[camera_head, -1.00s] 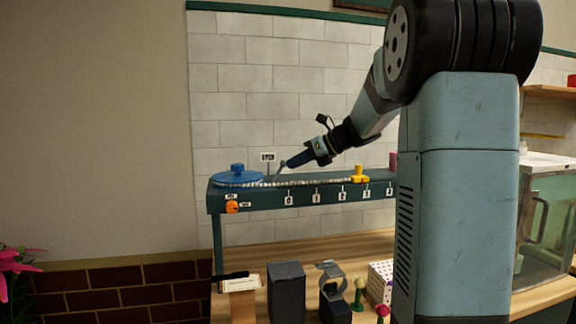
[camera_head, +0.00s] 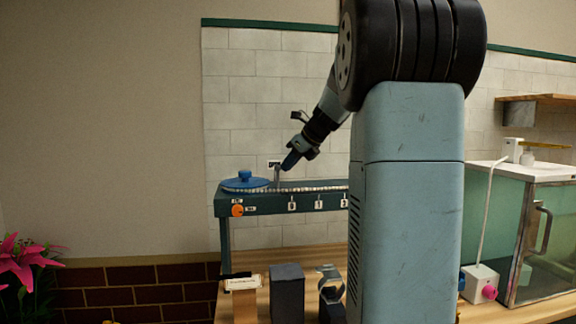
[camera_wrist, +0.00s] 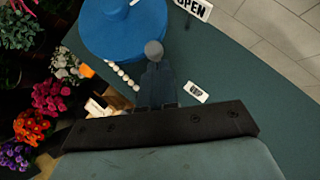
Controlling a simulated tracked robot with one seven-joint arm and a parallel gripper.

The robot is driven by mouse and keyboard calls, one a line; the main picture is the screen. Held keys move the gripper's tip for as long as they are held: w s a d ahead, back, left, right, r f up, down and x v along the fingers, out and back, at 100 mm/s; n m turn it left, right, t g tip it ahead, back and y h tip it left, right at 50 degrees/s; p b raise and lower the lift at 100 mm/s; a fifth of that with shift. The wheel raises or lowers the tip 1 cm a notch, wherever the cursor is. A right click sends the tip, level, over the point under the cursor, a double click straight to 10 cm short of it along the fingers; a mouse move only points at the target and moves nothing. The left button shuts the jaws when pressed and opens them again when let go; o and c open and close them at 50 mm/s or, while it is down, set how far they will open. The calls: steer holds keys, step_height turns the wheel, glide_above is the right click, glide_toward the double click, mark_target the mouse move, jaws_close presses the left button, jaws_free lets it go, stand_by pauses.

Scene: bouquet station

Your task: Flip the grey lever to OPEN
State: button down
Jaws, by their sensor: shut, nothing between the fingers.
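The grey lever (camera_head: 277,175) stands on the dark green bench (camera_head: 265,206), just right of a round blue lid. In the wrist view its round grey knob (camera_wrist: 153,49) shows just beyond my fingertips. My gripper (camera_head: 290,161) is shut and empty, pointing down and left, close to the lever on its right; whether they touch I cannot tell. It also shows in the wrist view (camera_wrist: 157,80), where the fingers hide most of the lever's shaft. The OPEN label (camera_wrist: 192,8) is at the top right of that view. A second small label (camera_wrist: 196,91) lies right of the fingers.
The blue lid (camera_head: 245,182) is close left of the lever. An orange knob (camera_head: 237,210) sits on the bench front. A line of small white beads (camera_wrist: 122,76) runs near the lever. Flowers (camera_wrist: 48,98) stand below the bench. The tiled wall is behind.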

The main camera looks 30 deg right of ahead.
steer(key=shift+r, duration=0.2)
steer(key=shift+s+r, duration=0.1)
steer(key=shift+r, duration=0.5)
steer(key=shift+s+d, duration=0.1)
steer(key=shift+s, duration=0.05)
steer(key=s+f+v, duration=0.1)
steer(key=v, duration=1.1)
steer(key=shift+s+d, duration=0.3)
steer(key=shift+s, duration=0.1)
steer(key=shift+r, duration=0.1)
